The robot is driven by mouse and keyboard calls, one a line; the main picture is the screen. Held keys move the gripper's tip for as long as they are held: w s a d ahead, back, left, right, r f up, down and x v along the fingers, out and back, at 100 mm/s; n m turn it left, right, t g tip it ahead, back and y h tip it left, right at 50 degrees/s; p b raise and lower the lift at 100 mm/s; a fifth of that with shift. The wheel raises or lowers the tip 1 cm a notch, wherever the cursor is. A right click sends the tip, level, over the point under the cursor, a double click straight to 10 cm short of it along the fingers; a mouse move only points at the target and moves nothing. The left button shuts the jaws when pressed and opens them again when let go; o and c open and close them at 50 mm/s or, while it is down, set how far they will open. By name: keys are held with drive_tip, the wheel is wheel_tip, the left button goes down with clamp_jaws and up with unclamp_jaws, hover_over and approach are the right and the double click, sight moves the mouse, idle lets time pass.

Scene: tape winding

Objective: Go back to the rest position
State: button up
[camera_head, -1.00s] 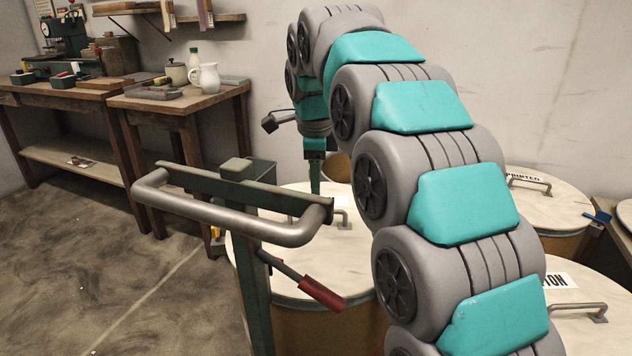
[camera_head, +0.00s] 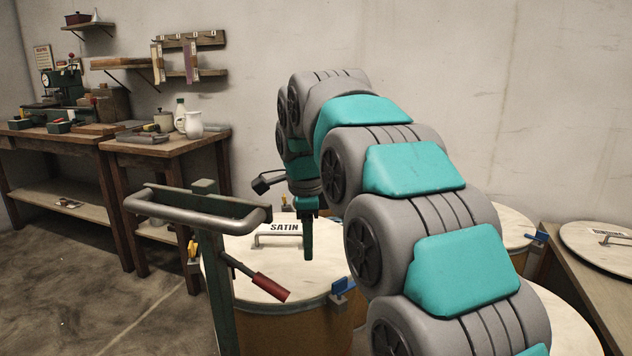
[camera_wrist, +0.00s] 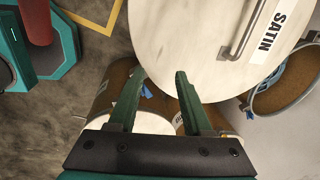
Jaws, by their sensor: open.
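My arm rises from the lower right of the head view and bends over, with my gripper (camera_head: 307,235) hanging down over the drum lid marked SATIN (camera_head: 270,262). In the wrist view my gripper (camera_wrist: 153,98) has its two green fingers apart with nothing between them. The SATIN lid (camera_wrist: 190,40) with its metal handle (camera_wrist: 243,35) lies beyond the fingertips in that view. In the head view the fingers partly overlap and appear close to the lid handle (camera_head: 272,238). I cannot tell the exact height above the lid.
A cart-like frame with a grey bar handle (camera_head: 190,217) and a red-gripped lever (camera_head: 270,287) stands left of the drum. More lidded drums (camera_head: 515,222) stand at right. Workbenches (camera_head: 170,150) with a white jug (camera_head: 194,124) line the back left. Floor is open at lower left.

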drive_tip(key=s+d+f+n+g, duration=0.1)
drive_tip(key=s+d+f+n, duration=0.4)
drive_tip(key=s, duration=0.7)
drive_tip(key=s+d+f+n+g, duration=0.1)
drive_tip(key=s+d+f+n, duration=0.5)
drive_tip(key=s, duration=0.7)
drive_tip(key=s+d+f+n+g, duration=0.1)
drive_tip(key=s+d+f+n, duration=0.4)
drive_tip(key=s, duration=0.8)
drive_tip(key=shift+s+d+f+n+g, duration=0.3)
drive_tip(key=shift+f+n+g, duration=0.1)
drive_tip(key=shift+f+n, duration=0.2)
drive_tip(key=shift+w, duration=0.1)
